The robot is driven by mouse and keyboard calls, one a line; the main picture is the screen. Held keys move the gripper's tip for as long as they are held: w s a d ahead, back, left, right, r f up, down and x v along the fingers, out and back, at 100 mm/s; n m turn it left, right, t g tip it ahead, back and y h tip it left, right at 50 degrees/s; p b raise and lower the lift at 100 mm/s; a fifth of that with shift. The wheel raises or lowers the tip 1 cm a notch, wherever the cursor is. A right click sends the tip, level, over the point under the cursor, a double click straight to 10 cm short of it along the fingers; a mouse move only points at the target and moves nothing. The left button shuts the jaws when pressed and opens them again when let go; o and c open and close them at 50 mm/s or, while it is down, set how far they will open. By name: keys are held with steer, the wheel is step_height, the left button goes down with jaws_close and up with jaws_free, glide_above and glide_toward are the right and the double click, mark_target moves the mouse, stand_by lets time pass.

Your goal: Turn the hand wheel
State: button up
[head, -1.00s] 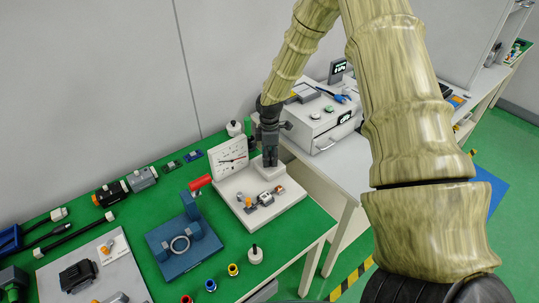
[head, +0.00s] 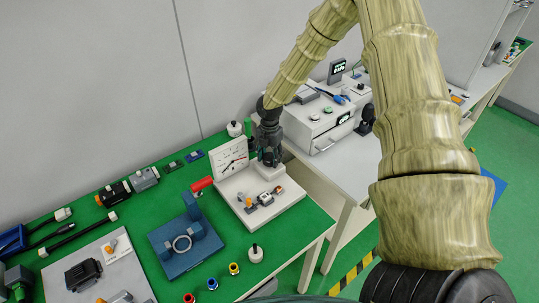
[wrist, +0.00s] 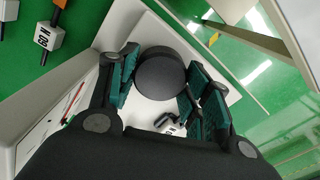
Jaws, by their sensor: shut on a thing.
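The hand wheel (wrist: 160,72) is a dark round knob between the two green-padded fingers in the wrist view. My gripper (wrist: 163,84) is shut on its sides. In the head view my gripper (head: 269,157) points down over a white block on the white panel (head: 285,200), and it hides the wheel there. A white dial gauge (head: 232,161) with a red and black needle stands just left of my gripper. Its edge also shows at the lower left of the wrist view.
A blue fixture (head: 187,245) with a ring and a red handle (head: 201,184) stand to the left. A white knobbed weight (head: 256,254) is near the table's front edge. A white box (head: 325,130) is behind and right of my gripper.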

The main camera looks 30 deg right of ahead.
mark_target(271, 156)
steer(key=n+p, duration=0.1)
steer(key=n, duration=0.3)
steer(key=shift+d+r, duration=0.1)
steer(key=shift+r, duration=0.05)
steer(key=shift+n+p, duration=0.4)
steer(key=shift+n, duration=1.1)
steer(key=o, duration=1)
steer(key=shift+o, duration=0.2)
step_height(271, 156, up, 12)
steer(key=shift+d, duration=0.1)
